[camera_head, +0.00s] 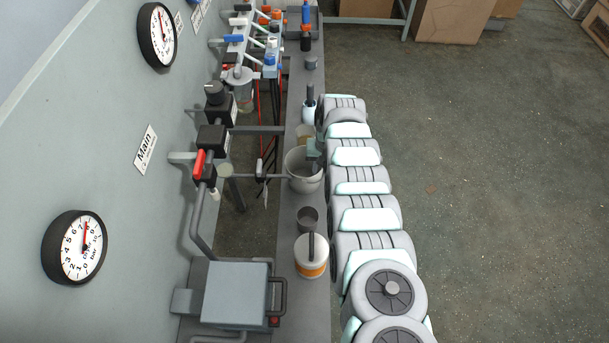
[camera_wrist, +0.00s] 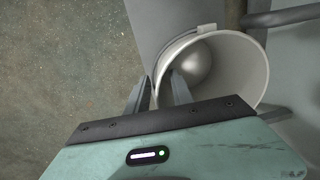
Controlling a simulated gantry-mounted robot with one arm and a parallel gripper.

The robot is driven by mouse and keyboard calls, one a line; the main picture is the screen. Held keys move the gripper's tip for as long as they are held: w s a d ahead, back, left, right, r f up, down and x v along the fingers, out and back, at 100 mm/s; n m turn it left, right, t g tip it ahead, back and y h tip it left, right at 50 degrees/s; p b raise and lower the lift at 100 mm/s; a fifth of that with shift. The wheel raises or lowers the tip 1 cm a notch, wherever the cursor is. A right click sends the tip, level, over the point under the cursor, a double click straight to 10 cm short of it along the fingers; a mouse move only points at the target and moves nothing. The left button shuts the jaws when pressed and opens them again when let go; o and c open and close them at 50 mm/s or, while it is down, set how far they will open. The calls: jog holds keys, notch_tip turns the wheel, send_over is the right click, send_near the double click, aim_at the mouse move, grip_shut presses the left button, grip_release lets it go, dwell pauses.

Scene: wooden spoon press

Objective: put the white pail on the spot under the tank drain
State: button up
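The white pail (camera_head: 302,181) stands upright on the narrow grey bench, near the middle of the head view. Its round mouth and pale rim (camera_wrist: 262,62) fill the upper right of the wrist view. My gripper (camera_wrist: 162,78) is at the pail's near side, with one finger outside the wall and the other inside the mouth. The fingers are spread with the rim between them, and I see a gap. In the head view the end of my arm (camera_head: 313,150) hides part of the rim. The tank drain and its spot cannot be told apart surely.
An orange-banded white container (camera_head: 311,262) and a dark cup (camera_head: 307,218) stand on the bench. A grey box (camera_head: 235,292) and a red-handled valve (camera_head: 199,165) are left of it. A pipe runs beside the pail. Open floor (camera_head: 490,180) lies right.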

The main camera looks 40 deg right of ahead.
jog(key=shift+c, duration=0.2)
grip_shut()
dwell(1.1)
